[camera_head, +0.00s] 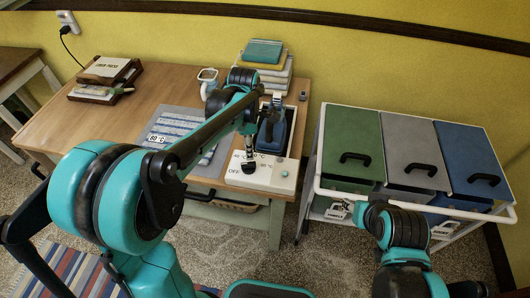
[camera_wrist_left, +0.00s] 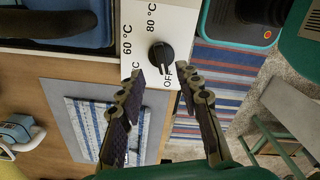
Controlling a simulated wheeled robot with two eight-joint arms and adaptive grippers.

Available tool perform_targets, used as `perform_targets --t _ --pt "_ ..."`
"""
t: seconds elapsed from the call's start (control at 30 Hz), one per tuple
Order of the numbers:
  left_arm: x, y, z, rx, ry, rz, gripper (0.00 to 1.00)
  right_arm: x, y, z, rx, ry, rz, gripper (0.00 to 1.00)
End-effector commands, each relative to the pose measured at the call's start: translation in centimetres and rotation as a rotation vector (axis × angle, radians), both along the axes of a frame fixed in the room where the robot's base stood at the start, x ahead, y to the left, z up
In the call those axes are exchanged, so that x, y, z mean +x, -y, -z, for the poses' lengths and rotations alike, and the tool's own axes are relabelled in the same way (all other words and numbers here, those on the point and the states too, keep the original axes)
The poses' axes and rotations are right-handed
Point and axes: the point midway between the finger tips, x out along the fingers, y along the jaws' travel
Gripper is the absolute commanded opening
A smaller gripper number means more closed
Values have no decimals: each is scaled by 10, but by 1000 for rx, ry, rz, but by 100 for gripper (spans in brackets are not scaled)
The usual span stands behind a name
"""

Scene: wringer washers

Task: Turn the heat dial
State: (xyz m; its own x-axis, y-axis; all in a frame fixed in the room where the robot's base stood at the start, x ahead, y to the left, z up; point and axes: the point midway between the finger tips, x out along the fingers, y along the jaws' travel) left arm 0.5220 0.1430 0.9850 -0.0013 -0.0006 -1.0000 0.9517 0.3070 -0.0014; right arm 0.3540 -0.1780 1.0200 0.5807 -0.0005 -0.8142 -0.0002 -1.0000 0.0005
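The heat dial is a round black knob (camera_wrist_left: 160,56) on a white panel (camera_wrist_left: 182,28) marked OFF, 60 °C and 80 °C. Its ridge appears to point toward OFF. In the head view the dial (camera_head: 249,167) sits at the front of the white panel (camera_head: 279,180), just below my left gripper (camera_head: 249,158). In the wrist view my left gripper (camera_wrist_left: 163,82) is open, its fingertips spread on either side below the dial with nothing between them. Contact with the dial is not visible.
A lidded hamper cart (camera_head: 418,112) stands to the right.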

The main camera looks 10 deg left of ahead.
Motion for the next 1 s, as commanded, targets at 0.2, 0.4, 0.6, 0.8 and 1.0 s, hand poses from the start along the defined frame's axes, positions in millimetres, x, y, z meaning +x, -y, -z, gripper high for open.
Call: perform_targets --t 0.2,0.4,0.6,0.8,1.0 --pt "0 0 34 1 -1 -5 34 0 0 15 0 0 0 40" --pt "0 0 64 0 0 -4 34 0 0 27 0 0 0 40" --pt "0 0 76 0 0 -3 34 0 0 31 0 0 0 40" --pt "0 0 76 0 0 -3 34 0 0 30 0 0 0 40" --pt "0 0 76 0 0 -3 0 0 0 30 0 0 0 40"
